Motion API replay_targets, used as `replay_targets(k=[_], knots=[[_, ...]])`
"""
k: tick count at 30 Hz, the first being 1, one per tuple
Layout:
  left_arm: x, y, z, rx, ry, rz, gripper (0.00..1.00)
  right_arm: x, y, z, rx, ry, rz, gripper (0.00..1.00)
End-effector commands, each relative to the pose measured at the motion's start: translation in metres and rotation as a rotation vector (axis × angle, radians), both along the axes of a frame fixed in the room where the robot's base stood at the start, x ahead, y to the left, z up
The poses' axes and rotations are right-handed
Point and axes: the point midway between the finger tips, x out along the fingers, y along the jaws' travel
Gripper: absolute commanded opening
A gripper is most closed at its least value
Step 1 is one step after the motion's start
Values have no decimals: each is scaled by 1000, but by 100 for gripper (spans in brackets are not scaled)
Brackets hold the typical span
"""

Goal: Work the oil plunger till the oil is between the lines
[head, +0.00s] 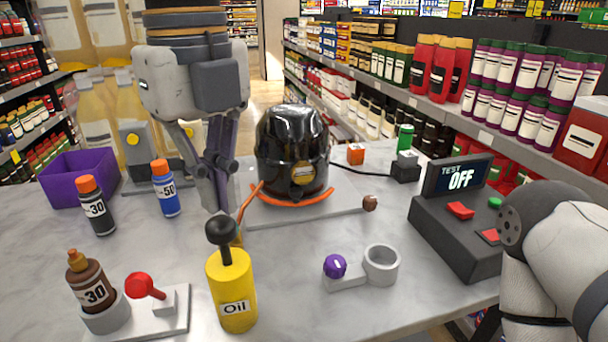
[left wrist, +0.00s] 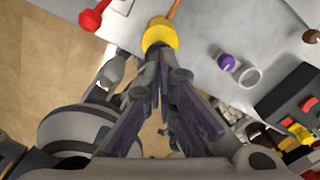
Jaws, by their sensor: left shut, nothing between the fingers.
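The yellow oil can (head: 233,295) stands upright at the front of the table, with a black ball-topped plunger (head: 222,231) sticking up from it. In the left wrist view the yellow can (left wrist: 160,34) shows just beyond the fingertips; the plunger is hard to make out there. My left gripper (head: 218,203) points down, shut and empty, and appears just above or behind the plunger knob; I cannot tell whether they touch. The black pump (head: 285,140) sits behind with a small yellowish window (head: 303,175); its oil level and lines are too small to read. My right gripper is out of view.
An orange hose (head: 245,205) runs from the can toward the pump. A red lever (head: 145,287), brown bottle (head: 92,280) and purple knob (head: 335,266) with a grey ring (head: 381,264) flank the can. The test box (head: 455,240) reads OFF. A purple bin (head: 80,183) is far left.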

Motion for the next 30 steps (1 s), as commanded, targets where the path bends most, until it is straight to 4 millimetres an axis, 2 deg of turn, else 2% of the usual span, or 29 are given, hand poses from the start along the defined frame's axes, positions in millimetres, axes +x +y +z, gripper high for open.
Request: replay_targets(k=[30], knots=[[0,0,-31,1,1,0,0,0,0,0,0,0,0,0]])
